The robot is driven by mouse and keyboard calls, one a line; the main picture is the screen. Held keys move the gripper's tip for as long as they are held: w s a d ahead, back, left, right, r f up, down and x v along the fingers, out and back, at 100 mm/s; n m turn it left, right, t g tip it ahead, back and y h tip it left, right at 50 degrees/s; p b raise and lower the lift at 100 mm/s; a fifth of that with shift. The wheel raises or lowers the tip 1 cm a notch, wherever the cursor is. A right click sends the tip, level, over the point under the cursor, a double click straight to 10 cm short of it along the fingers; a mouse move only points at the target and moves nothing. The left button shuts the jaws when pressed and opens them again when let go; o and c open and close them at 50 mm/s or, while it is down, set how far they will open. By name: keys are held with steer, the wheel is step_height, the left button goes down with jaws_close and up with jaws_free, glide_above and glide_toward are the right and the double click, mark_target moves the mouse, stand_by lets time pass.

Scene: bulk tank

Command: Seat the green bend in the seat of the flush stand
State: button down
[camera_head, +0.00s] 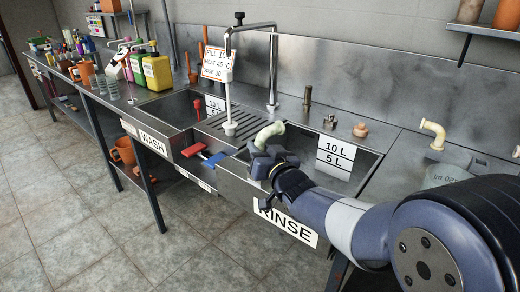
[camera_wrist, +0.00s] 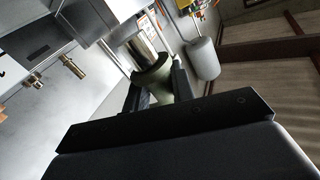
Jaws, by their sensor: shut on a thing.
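My gripper (camera_head: 270,156) is shut on a pale green bend (camera_head: 268,134), above the front of the rinse basin. The bend's curved end sticks up and leans right in the head view. In the wrist view the green bend (camera_wrist: 155,82) sits between the two dark fingers, with a metal-coloured part beyond it. A second, cream bend (camera_head: 433,130) stands at the right on the bench, apart from my gripper. I cannot tell for sure which fitting is the flush stand, and its seat is not clearly visible.
A tall bent pipe (camera_head: 228,75) with a white lower end rises over the ribbed drainer. A white level plate (camera_head: 335,153) stands in the rinse basin. Small fittings (camera_head: 330,122) and a copper-coloured piece (camera_head: 360,130) are on the back ledge. Red (camera_head: 193,150) and blue (camera_head: 216,159) handles project in front.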

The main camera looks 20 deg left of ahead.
steer(key=shift+f+b, duration=1.9)
steer(key=c, duration=1.1)
jaws_free()
steer(key=shift+s+d, duration=0.1)
steer(key=shift+s, duration=0.05)
